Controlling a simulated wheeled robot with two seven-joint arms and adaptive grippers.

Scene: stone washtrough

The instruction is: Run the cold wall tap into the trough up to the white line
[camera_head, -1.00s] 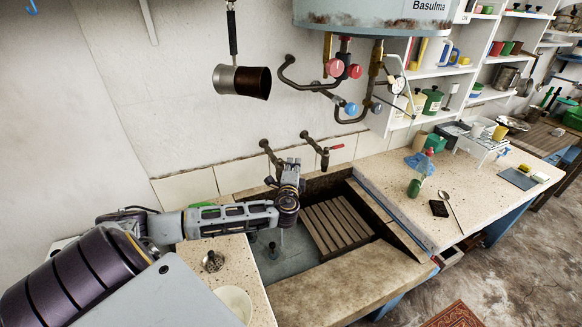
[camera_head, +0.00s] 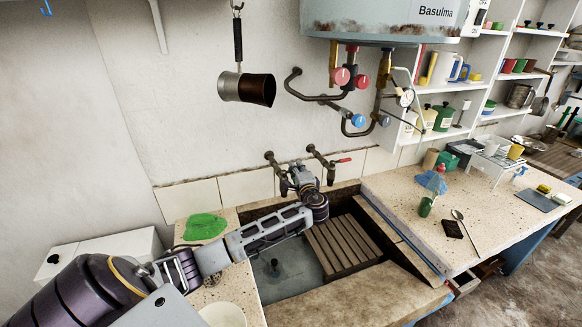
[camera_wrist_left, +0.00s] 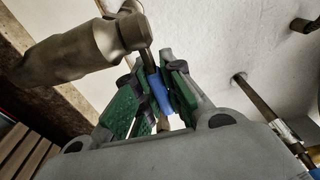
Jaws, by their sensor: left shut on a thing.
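The cold wall tap (camera_head: 272,163) is the left one of two on the tiled wall above the trough. My left gripper (camera_head: 290,182) is at this tap and hides much of it. The left wrist view shows the tap's metal body (camera_wrist_left: 75,52) and a blue lever (camera_wrist_left: 160,92) between my green finger pads. The gripper is shut on this lever. The stone trough (camera_head: 350,296) lies below, with a grey-blue floor and a small dark thing on it. I cannot make out a white line or a water level. My right gripper is out of view.
A red-handled tap (camera_head: 328,163) is close on the right. A wooden slatted rack (camera_head: 342,246) sits in the trough. A green cloth-like thing (camera_head: 205,226) lies on the left ledge. A boiler (camera_head: 385,18) with pipes and a hanging pot (camera_head: 247,88) are above.

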